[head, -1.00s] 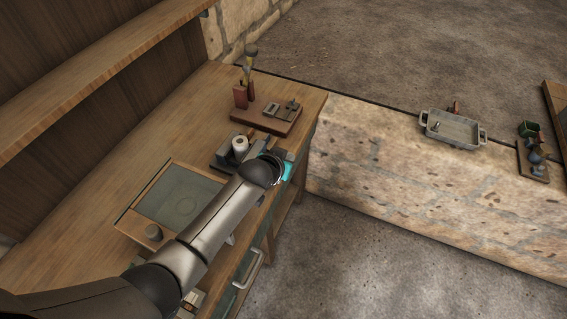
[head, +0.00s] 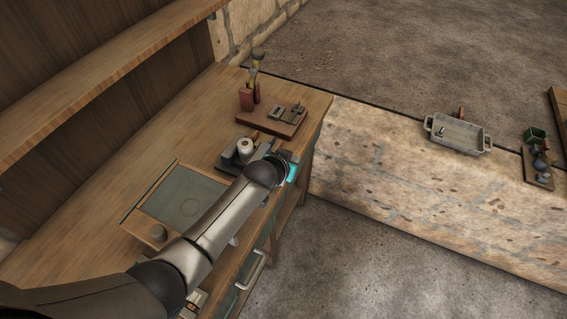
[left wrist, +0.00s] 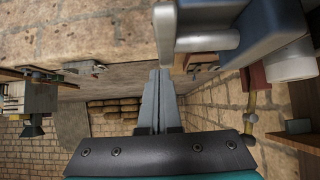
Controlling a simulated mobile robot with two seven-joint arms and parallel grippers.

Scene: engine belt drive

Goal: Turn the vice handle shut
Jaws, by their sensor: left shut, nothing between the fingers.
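The vice (head: 233,156) stands near the front edge of the wooden workbench, partly hidden by my left arm in the head view. In the left wrist view its blue-grey body (left wrist: 272,38) fills the upper right, with a round screw end (left wrist: 212,40). A pale upright bar, which looks like the vice handle (left wrist: 165,35), stands beside that screw end. My left gripper (left wrist: 160,75) is shut and empty, its fingertips close to the lower end of the bar; I cannot tell whether they touch. The head view hides its fingers. My right gripper is not in view.
A pale cylinder (head: 246,147) stands by the vice. A red-brown board with tools (head: 272,123) lies behind it. A square dark plate (head: 184,197) is at left on the bench. A grey tray (head: 458,137) sits on the stone ledge at right. Floor in front is clear.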

